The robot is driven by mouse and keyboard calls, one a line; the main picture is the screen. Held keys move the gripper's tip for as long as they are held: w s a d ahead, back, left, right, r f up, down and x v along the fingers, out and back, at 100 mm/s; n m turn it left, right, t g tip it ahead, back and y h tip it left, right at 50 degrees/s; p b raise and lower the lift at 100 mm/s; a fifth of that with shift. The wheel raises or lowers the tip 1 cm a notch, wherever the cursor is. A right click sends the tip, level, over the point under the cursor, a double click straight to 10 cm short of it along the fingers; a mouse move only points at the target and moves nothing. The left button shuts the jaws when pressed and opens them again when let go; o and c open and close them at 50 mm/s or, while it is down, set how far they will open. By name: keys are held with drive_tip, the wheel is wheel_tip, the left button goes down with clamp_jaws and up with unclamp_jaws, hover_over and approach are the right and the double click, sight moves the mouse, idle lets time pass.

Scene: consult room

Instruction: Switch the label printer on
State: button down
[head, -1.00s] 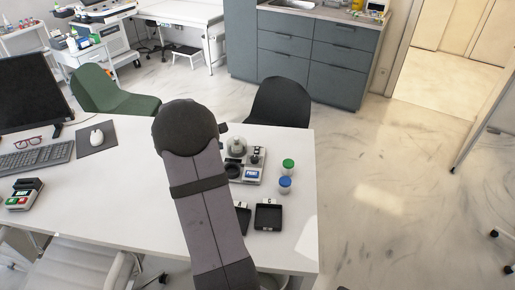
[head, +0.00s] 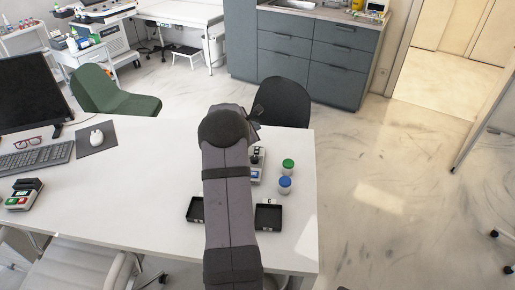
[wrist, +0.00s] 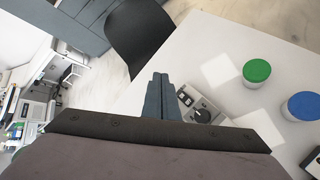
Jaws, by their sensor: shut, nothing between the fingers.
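A light grey device (wrist: 211,113) on the desk shows dark switch-like parts and a round knob in the wrist view. In the head view my arm hides most of it, leaving its right edge (head: 257,167). A smaller device (head: 21,195) with green and red keys sits at the desk's left. I cannot tell for sure which is the label printer, or whether a switch is on. My gripper (wrist: 163,92) is shut and empty, beside the grey device in the wrist picture. Contact cannot be made out.
A green-lidded jar (head: 288,165) and a blue-lidded jar (head: 285,184) stand right of the grey device. A black chair (head: 282,101) is behind the desk. The desk's left middle (head: 140,180) is clear.

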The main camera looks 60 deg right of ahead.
drive_tip(key=shift+f, duration=0.15)
drive_tip(key=b, duration=0.5)
hover_over(256, 151)
wheel_tip(256, 151, down, 7)
drive_tip(key=shift+f, duration=0.1)
drive_tip(key=shift+f+b, duration=0.35)
drive_tip(key=shift+f, duration=0.3)
drive_tip(key=shift+w+d+f+b, duration=0.1)
drive_tip(key=shift+d+f+b, duration=0.05)
drive_tip(key=shift+f+b, duration=0.75)
idle(2.1)
drive_tip(key=shift+r, duration=0.25)
drive_tip(key=shift+r+p, duration=0.3)
drive_tip(key=shift+r, duration=0.4)
drive_tip(key=shift+a+r+p, duration=0.25)
drive_tip(key=shift+r+p, duration=0.5)
drive_tip(key=shift+r, duration=0.5)
drive_tip(key=shift+a+r+p, duration=0.2)
drive_tip(key=shift+r+p, duration=0.5)
drive_tip(key=shift+r, duration=0.55)
